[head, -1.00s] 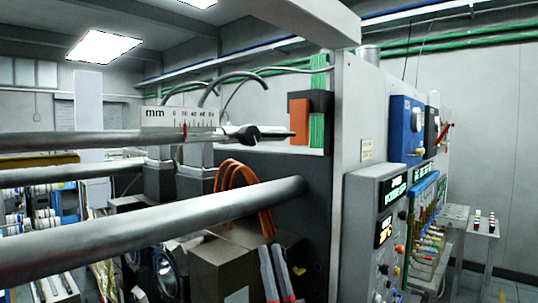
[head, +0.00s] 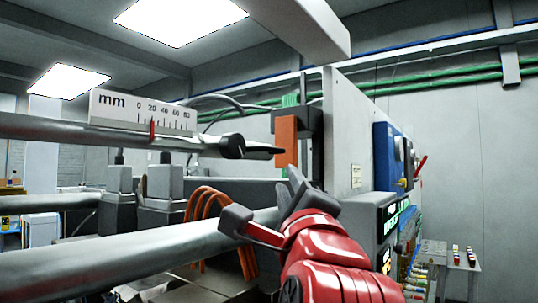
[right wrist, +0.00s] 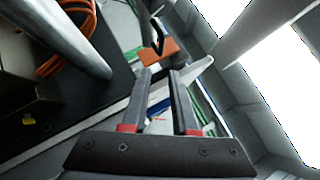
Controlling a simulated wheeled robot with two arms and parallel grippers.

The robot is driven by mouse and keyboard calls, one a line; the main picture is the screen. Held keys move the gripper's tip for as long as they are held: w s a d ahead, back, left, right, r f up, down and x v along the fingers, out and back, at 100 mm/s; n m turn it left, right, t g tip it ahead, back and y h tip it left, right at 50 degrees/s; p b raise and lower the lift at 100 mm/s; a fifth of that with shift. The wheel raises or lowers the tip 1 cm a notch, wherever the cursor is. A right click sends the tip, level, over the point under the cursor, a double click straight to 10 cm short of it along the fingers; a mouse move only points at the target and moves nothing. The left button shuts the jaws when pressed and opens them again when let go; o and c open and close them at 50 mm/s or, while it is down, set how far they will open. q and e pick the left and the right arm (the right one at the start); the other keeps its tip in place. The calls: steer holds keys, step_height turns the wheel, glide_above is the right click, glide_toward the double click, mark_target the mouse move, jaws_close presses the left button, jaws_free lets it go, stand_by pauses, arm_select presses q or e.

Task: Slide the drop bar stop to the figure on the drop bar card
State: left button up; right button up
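A metal bar (head: 75,132) runs across the left of the head view. Behind it stands a white mm scale (head: 108,110) marked from 0 to 80. A thin red pointer (head: 152,127) stands near 20. A dark collar with a pointed tip (head: 233,147) sits at the bar's right end; it may be the stop, but I cannot tell. I cannot make out a drop bar card. My right gripper (head: 264,200) is open and empty, below and right of the collar and apart from it. Its parted fingers show in the right wrist view (right wrist: 161,76). My left gripper is not in view.
A thicker metal bar (head: 130,257) crosses below, close to my right gripper. An orange block (head: 286,141) stands just right of the collar's tip. A grey panel with a blue box (head: 387,157) stands at right.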

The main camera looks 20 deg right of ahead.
mark_target(276, 151)
steer(key=p+x, duration=0.6)
steer(key=x, duration=0.9)
steer(key=shift+w+d+r, duration=0.1)
steer(key=shift+w+r, duration=0.05)
steer(key=shift+r, duration=0.15)
steer(key=shift+w+d+r, duration=0.1)
steer(key=shift+w, duration=0.4)
jaws_close()
